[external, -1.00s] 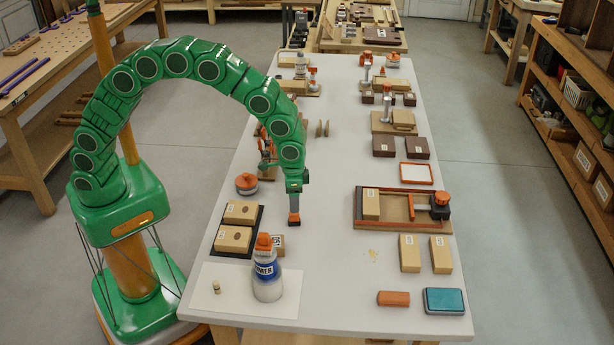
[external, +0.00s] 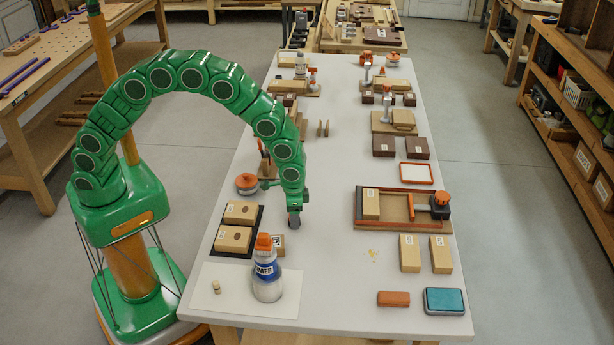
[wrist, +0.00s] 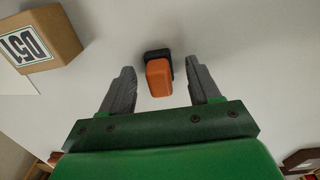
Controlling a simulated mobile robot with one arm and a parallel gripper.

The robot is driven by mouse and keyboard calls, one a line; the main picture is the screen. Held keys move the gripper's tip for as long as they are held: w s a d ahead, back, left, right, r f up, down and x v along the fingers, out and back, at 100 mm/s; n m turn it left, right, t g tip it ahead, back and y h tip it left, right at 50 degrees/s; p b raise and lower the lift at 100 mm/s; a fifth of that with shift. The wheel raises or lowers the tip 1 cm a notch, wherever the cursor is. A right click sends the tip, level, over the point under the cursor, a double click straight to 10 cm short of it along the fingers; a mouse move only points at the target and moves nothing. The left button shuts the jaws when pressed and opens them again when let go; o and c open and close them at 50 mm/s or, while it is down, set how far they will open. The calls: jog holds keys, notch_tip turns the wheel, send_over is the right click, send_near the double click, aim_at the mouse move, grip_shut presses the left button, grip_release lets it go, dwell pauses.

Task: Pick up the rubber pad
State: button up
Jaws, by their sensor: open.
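In the wrist view a small orange block with a black part behind it, which looks like the rubber pad (wrist: 159,78), is on the pale bench top. My gripper (wrist: 161,67) is open, with one grey finger to each side of the pad and a visible gap on both sides. The fingers do not touch it. In the external view my gripper (external: 294,220) points down low over the bench, right of two tan boxes. The pad cannot be made out there; the gripper seems to hide it.
A tan box labelled 051 (wrist: 40,38) is close to the left finger; it also shows in the external view (external: 279,245). A glue bottle (external: 267,270) stands in front of my gripper. Two tan boxes (external: 237,226) lie to the left. The bench to the right is clear up to a clamp board (external: 397,227).

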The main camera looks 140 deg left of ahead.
jog(key=c, duration=1.1)
jog(key=shift+c, duration=0.2)
